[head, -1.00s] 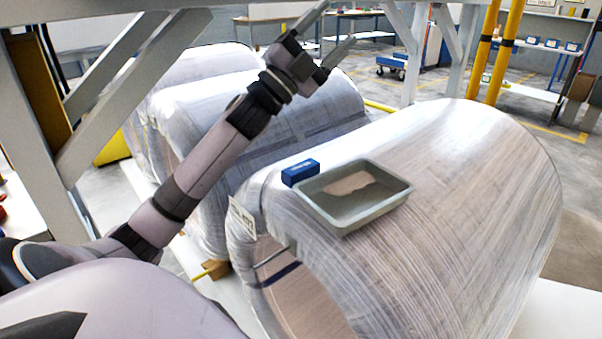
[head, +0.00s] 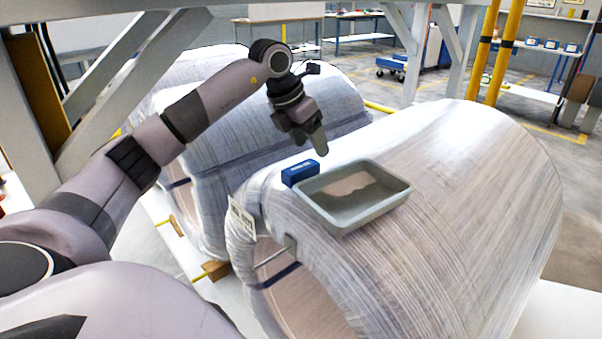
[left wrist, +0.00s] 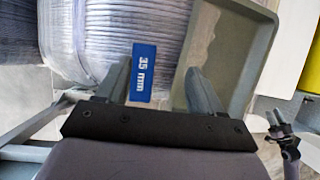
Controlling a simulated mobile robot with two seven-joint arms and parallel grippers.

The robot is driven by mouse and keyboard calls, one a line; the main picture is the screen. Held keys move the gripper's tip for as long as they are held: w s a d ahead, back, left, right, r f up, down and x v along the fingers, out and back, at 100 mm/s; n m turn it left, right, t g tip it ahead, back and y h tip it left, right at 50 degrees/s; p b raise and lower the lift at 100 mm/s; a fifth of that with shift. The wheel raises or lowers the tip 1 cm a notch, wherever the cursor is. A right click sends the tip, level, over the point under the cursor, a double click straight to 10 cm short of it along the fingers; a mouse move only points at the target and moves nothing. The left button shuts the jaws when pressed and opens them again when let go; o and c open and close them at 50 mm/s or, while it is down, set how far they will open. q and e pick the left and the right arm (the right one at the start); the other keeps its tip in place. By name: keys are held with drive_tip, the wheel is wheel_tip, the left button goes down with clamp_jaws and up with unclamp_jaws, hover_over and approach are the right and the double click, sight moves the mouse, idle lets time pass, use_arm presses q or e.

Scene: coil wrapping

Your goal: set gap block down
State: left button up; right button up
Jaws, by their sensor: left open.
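The gap block (head: 300,173) is a small blue block that sits on top of the front wrapped coil (head: 470,190), beside the grey tray. In the left wrist view the block (left wrist: 143,72) shows its "35 mm" label. My left gripper (head: 314,143) points down, just above and behind the block in the head view. In the left wrist view my left gripper (left wrist: 157,68) has its fingers spread apart, with the block seen between them, nearer the left finger. I cannot tell that either finger touches it. My right gripper is not in view.
A grey tray (head: 345,225) with a tan patch inside lies on the coil right next to the block; it also shows close to the right finger in the left wrist view (left wrist: 262,45). More wrapped coils (head: 215,140) stand behind. Grey frame beams (head: 110,110) rise at left.

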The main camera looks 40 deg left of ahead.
sight(308, 163)
use_arm(q)
drive_tip(key=shift+s+a+f+y, duration=0.2)
drive_tip(key=shift+a+y, duration=0.2)
drive_tip(key=shift+a, duration=0.25)
drive_tip(key=shift+a+f, duration=0.1)
drive_tip(key=shift+f, duration=0.15)
drive_tip(key=x, duration=0.5)
drive_tip(key=shift+s+a+f, duration=0.2)
drive_tip(key=shift+s+f, duration=0.1)
drive_tip(key=shift+f, duration=0.1)
drive_tip(key=shift+w+f, duration=0.2)
drive_tip(key=shift+f, duration=0.25)
drive_tip(key=c, duration=1.1)
drive_tip(key=shift+r, duration=0.2)
drive_tip(key=shift+c, duration=0.5)
